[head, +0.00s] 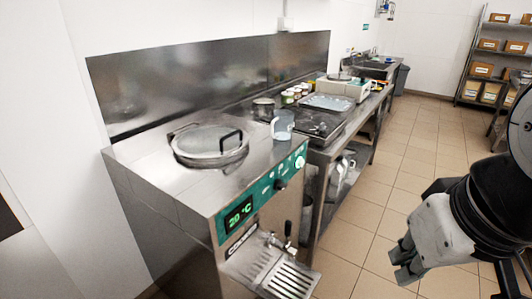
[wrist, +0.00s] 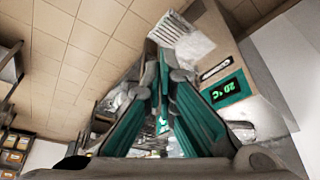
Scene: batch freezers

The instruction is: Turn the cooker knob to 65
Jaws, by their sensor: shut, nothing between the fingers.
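The cooker (head: 190,185) is a steel cabinet with a round lidded opening on top and a green front panel. Its display (head: 238,215) reads 20 °C; it also shows upside down in the wrist view (wrist: 228,90). A dark knob (head: 281,184) sits on the green panel, right of the display. A pale round dial (head: 299,162) is further right on the panel. My gripper (head: 403,272) is shut and empty, in the air to the right of the cooker, well apart from the knob. In the wrist view its fingers (wrist: 163,65) come together; the knob cannot be made out there.
A tap and slatted drip tray (head: 290,280) jut from the cooker's front. A clear jug (head: 283,125) stands on its top edge. A steel counter (head: 322,122) with jars, a tray and a scale continues behind. The tiled floor (head: 405,150) between counter and arm is clear.

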